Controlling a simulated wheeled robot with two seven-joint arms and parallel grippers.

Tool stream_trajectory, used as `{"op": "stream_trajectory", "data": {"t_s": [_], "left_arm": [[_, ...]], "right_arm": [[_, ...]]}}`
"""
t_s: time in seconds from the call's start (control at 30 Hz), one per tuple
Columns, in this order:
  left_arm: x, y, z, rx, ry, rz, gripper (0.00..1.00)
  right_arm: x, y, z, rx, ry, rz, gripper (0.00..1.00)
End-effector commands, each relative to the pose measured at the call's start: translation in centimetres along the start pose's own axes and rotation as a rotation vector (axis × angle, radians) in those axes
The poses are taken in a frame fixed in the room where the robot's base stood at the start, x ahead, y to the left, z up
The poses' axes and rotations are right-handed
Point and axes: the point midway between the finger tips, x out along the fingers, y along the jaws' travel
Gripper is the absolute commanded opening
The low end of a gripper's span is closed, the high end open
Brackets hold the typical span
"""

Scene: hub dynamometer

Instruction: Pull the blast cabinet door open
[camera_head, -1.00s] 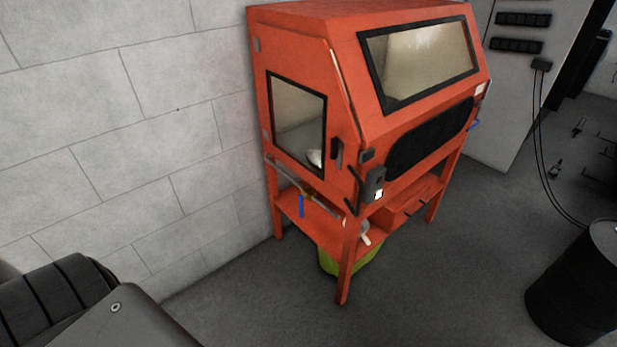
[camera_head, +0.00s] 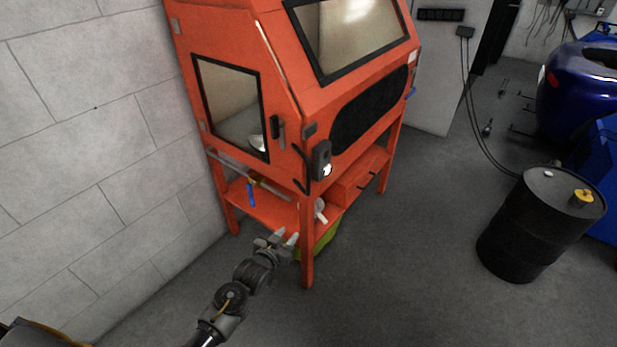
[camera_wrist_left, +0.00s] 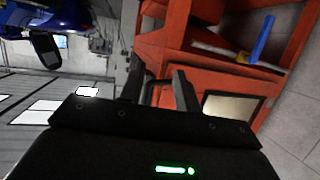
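The orange blast cabinet (camera_head: 290,95) stands against the wall at the upper middle of the head view. Its door (camera_head: 185,65) is on the left side, with a black-framed window (camera_head: 232,110) and a dark upright handle (camera_head: 278,132) near the front edge. The door looks shut. My left gripper (camera_head: 286,237) is in front of the cabinet's lower shelf, below the handle and apart from it. In the left wrist view its fingers (camera_wrist_left: 160,90) are spread, with nothing clearly held; orange cabinet parts (camera_wrist_left: 215,72) show beyond them. My right gripper is not in view.
A green container (camera_head: 318,240) sits beneath the cabinet. A black drum (camera_head: 525,225) stands on the right. The grey floor (camera_head: 400,270) between cabinet and drum is clear.

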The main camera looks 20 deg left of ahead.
Motion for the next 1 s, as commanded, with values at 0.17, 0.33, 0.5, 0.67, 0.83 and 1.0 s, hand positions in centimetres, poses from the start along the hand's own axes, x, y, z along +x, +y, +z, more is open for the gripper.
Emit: {"op": "stream_trajectory", "data": {"t_s": [0.17, 0.33, 0.5, 0.67, 0.83, 1.0], "left_arm": [[-0.5, 0.3, -11.6, -0.004, 0.232, 0.018, 0.32], [-1.3, 0.5, -15.6, -0.006, 0.309, 0.026, 0.32], [-1.2, 0.5, -15.9, -0.007, 0.314, 0.027, 0.32], [0.5, 0.6, -16.6, -0.007, 0.313, 0.027, 0.32], [3.7, 0.7, -17.7, -0.007, 0.313, 0.027, 0.32], [6.5, 0.8, -18.5, -0.007, 0.313, 0.027, 0.32]], "right_arm": [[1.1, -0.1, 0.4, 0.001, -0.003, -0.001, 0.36], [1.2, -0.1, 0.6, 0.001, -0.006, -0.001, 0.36], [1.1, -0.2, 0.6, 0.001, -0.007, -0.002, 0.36], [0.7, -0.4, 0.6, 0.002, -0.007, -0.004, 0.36], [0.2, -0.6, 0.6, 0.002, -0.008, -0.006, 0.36], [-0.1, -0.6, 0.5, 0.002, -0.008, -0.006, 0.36]]}}
